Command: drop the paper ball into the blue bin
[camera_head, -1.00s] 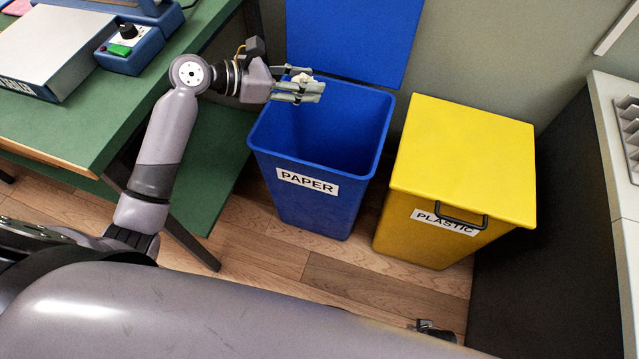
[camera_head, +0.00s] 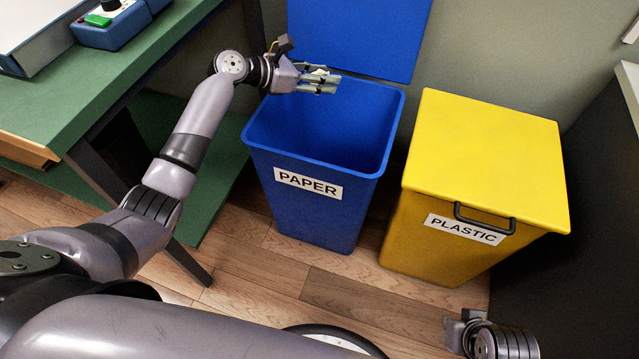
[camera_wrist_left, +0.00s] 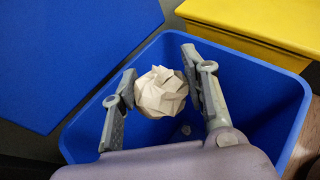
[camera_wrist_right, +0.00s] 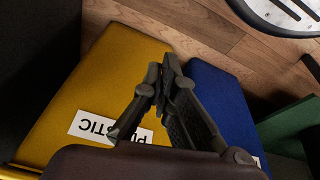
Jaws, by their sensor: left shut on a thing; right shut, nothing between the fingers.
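The paper ball (camera_wrist_left: 161,92) is crumpled and off-white. My left gripper (camera_head: 322,82) is shut on it, and in the left wrist view the ball sits between its two fingers. The blue bin (camera_head: 312,150) is labelled PAPER and its lid is up. My left gripper is over the back left part of its opening, and in the left wrist view the bin's rim (camera_wrist_left: 290,110) surrounds the ball. A small pale piece shows inside the bin beyond the ball. My right gripper (camera_wrist_right: 165,80) is shut and empty, low at the front in the head view.
A yellow bin (camera_head: 480,165) labelled PLASTIC stands closed just right of the blue bin. A green-topped table (camera_head: 60,110) with a blue device (camera_head: 115,22) is at the left. Wood floor (camera_head: 310,285) is clear in front of the bins.

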